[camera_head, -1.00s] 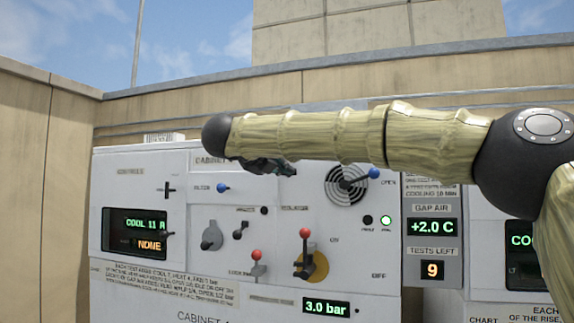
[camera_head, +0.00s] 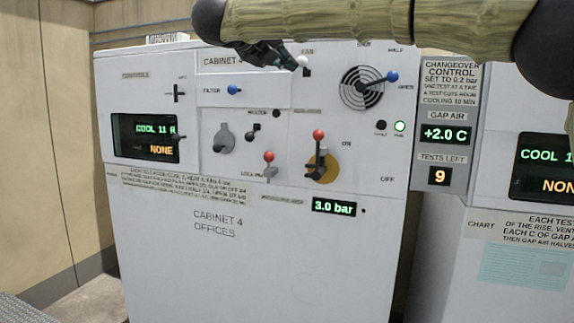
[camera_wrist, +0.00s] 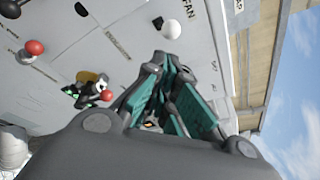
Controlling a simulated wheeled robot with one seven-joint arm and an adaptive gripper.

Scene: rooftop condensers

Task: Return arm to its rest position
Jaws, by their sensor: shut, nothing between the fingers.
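My gripper (camera_head: 283,59) hangs at the top of the head view, in front of the upper panel of Cabinet 4 (camera_head: 235,265). It is shut and empty, close to the white-knobbed fan lever (camera_head: 303,60); I cannot tell whether they touch in the head view. In the wrist view my gripper's teal-padded fingers (camera_wrist: 172,80) are together, and the white fan knob (camera_wrist: 172,27) stands apart beyond them. My arm stretches across the top of the head view from the right, its upper side cut off.
Levers stick out of the cabinet: a red-knobbed isolator (camera_head: 319,150), a red lock pin (camera_head: 269,160) and a blue valve lever (camera_head: 388,77). A gauge panel (camera_head: 447,125) reads +2.0 C and 9 tests left. A second cabinet (camera_head: 505,275) stands at right.

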